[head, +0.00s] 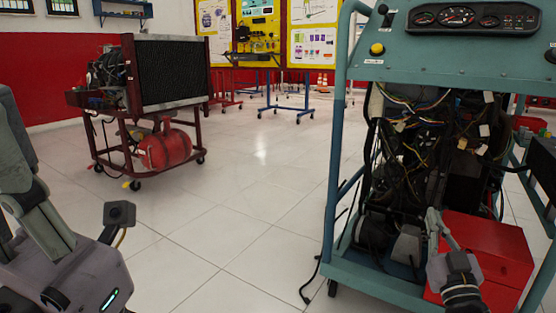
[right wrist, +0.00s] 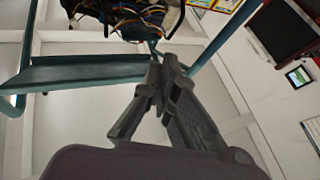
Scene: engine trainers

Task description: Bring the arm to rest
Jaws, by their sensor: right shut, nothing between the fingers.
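My right gripper (head: 433,214) is in front of the blue-green engine trainer frame, overlapping the red box in the head view. Its fingers are together and nothing is held. In the right wrist view the fingertips (right wrist: 160,70) meet, with the trainer's blue-green rail beyond them. I cannot tell whether the fingers touch the trainer.
The engine trainer (head: 375,278) fills the right side, with hanging wires and a red box (head: 485,250) low down. A wheeled radiator and engine stand (head: 165,75) is at the left. Yellow display boards (head: 257,20) stand at the back. White floor between the trainers is clear.

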